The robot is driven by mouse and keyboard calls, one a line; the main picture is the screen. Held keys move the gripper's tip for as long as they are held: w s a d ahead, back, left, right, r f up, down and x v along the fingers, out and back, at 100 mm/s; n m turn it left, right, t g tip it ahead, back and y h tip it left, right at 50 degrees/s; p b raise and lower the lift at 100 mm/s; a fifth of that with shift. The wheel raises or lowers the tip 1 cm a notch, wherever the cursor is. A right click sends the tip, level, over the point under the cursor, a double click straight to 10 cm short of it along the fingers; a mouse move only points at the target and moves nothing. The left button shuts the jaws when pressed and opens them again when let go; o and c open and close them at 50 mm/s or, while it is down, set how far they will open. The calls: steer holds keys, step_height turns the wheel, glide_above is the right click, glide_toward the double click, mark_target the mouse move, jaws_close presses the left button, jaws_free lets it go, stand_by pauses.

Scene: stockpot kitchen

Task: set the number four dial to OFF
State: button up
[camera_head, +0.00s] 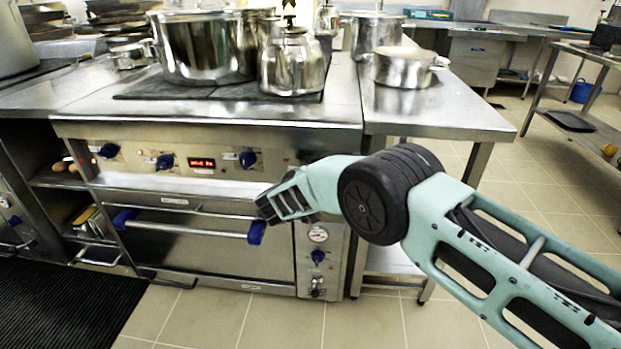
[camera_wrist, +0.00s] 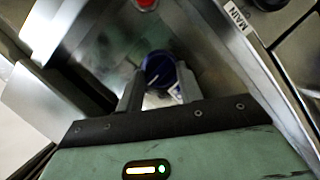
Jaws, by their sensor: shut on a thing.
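A round dark blue dial (camera_wrist: 159,66) sits on the steel panel in the wrist view, with a pale pointer mark on its face. My gripper (camera_wrist: 160,88) has one finger on each side of this dial and is shut on it. No number or OFF mark is readable there. In the head view, three blue dials show along the range's front panel: far left (camera_head: 108,151), middle left (camera_head: 165,161) and middle (camera_head: 247,159). My arm covers the right part of that panel, where the held dial appears to be.
A red lamp (camera_wrist: 146,3) is above the dial and a MAIN label (camera_wrist: 237,17) is to the right. The oven handle (camera_head: 185,229) runs below the panel. Steel pots (camera_head: 200,48) stand on the range top.

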steer(key=o, duration=1)
steer(key=p+v, duration=0.1)
steer(key=v, duration=1.6)
steer(key=shift+s+a+f+p, duration=0.1)
steer(key=shift+s+p, duration=0.1)
steer(key=shift+p, duration=0.2)
